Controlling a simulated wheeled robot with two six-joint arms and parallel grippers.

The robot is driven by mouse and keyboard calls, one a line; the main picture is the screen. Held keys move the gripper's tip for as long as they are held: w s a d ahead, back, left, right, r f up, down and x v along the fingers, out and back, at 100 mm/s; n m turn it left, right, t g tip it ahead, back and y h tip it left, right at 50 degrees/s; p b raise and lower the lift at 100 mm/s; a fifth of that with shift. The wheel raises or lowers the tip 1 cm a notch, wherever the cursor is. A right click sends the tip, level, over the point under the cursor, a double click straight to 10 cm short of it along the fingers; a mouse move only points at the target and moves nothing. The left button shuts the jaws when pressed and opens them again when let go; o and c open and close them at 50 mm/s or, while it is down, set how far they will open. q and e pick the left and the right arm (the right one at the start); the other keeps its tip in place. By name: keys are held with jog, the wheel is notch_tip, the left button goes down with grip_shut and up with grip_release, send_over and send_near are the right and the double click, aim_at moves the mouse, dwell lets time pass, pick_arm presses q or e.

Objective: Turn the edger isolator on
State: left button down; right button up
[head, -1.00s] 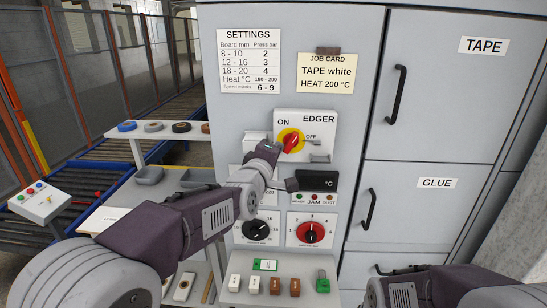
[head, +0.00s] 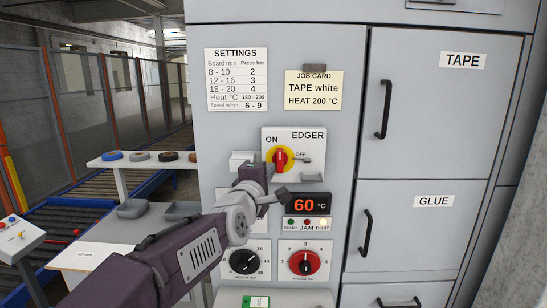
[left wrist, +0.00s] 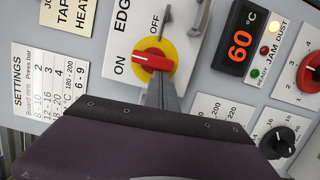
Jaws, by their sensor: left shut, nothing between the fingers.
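The edger isolator is a red knob (head: 281,160) on a yellow disc, on a white plate marked EDGER. The knob stands about upright in the head view, its upper end toward the ON mark. In the left wrist view the red knob (left wrist: 152,61) lies with one end toward ON, turned away from OFF. My left gripper (head: 279,193) is shut and empty, just below the knob. In the left wrist view its fingertips (left wrist: 161,82) overlap the knob's edge; I cannot tell whether they touch it. My right gripper is out of view.
The display (head: 305,205) is lit and reads 60 °C. The DUST lamp (left wrist: 274,26) glows. Two dials, the black one (head: 244,262) and the red one (head: 304,263), sit lower on the panel. Cabinet doors with black handles (head: 384,110) are at right.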

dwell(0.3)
pick_arm(q)
jog(key=b+v, duration=0.1)
jog(key=v, duration=0.8)
